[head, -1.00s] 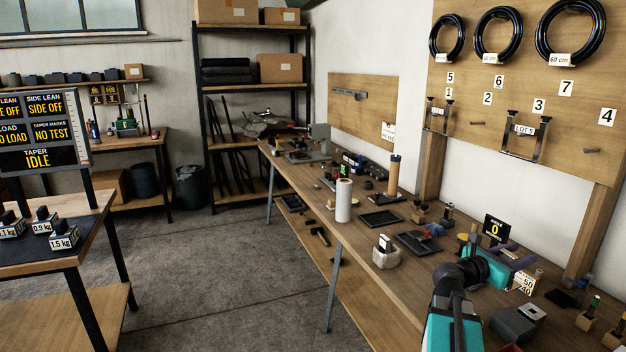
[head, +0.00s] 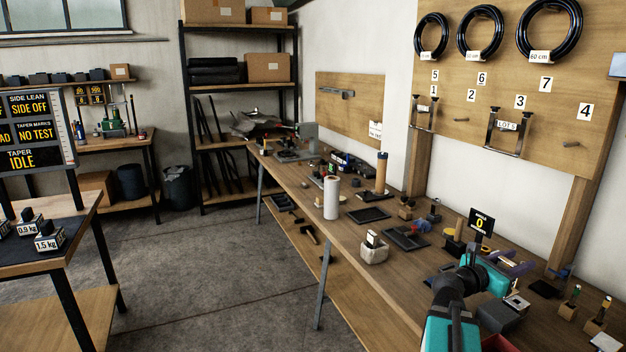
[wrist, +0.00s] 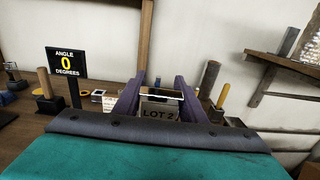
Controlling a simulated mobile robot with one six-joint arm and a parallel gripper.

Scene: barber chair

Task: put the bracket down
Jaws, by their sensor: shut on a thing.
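The bracket (wrist: 160,113) shows in the wrist view between the two purple fingers of my gripper (wrist: 158,92). It carries a "LOT 2" label and has a pale bar across its top. My gripper is shut on it. In the head view my gripper (head: 514,267) is over the right part of the workbench (head: 345,238), and the bracket is too small there to make out clearly. I cannot tell how far it is above the bench top.
An angle display (head: 480,222) reading 0 stands by my gripper. A grey block (head: 497,315) and small wooden stands (head: 567,311) are close by. Two brackets (head: 507,126) hang on the pegboard (head: 560,80). Dark trays (head: 405,238) and a white roll (head: 331,198) stand further along.

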